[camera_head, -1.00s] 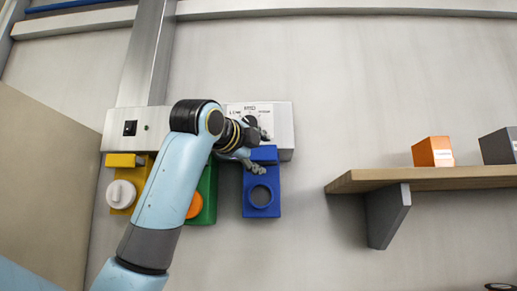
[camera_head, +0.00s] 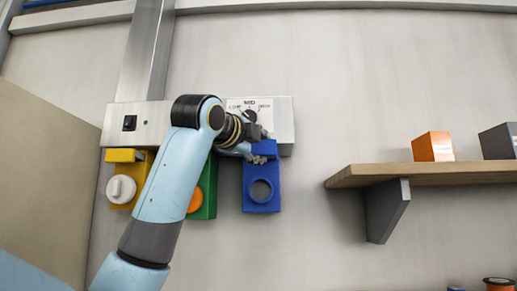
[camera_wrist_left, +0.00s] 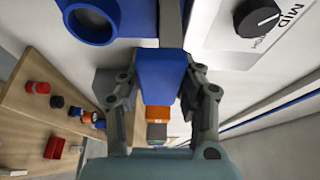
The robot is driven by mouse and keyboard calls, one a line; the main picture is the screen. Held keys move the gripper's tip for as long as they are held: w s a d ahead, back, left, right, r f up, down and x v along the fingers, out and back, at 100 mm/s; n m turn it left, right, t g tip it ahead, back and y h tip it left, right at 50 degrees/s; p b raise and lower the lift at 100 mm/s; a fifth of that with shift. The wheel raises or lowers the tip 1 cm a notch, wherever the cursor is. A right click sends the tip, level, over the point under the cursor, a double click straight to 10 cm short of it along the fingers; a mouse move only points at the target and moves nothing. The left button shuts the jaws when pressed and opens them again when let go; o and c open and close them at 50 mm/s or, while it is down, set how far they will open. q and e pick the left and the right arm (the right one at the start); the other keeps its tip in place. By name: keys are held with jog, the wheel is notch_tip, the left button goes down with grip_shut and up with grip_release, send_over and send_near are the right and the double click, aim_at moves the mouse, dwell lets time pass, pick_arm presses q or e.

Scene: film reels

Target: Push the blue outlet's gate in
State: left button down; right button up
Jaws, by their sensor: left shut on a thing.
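The blue outlet (camera_head: 261,200) hangs below the right end of the pale metal box (camera_head: 286,125) on the wall, with a round opening in its front. Its blue gate (camera_head: 264,147) sticks out at the top of it. My left gripper (camera_head: 258,156) reaches the gate from the left and is shut on it. In the left wrist view, the blue gate (camera_wrist_left: 158,75) sits between the two fingers, and the outlet's round ring (camera_wrist_left: 92,20) is at upper left. How far the gate is out cannot be told exactly. My right gripper is not in view.
A yellow outlet (camera_head: 121,190) with a white cap and a green outlet (camera_head: 210,185) with an orange cap are left of the blue one, the green partly hidden by my arm. A dial (camera_wrist_left: 257,17) is beside the gripper. A wooden shelf (camera_head: 430,174) is at right.

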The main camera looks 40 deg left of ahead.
pick_arm(q)
jog(key=w+a, duration=0.1)
jog(key=w, duration=0.1)
jog(key=shift+w+a, duration=0.35)
jog(key=shift+w, duration=0.05)
jog(key=c, duration=0.8)
grip_release()
jog(key=shift+c, duration=0.2)
jog(key=s+d, duration=0.2)
jog(key=s, duration=1)
jog(key=shift+f, duration=0.1)
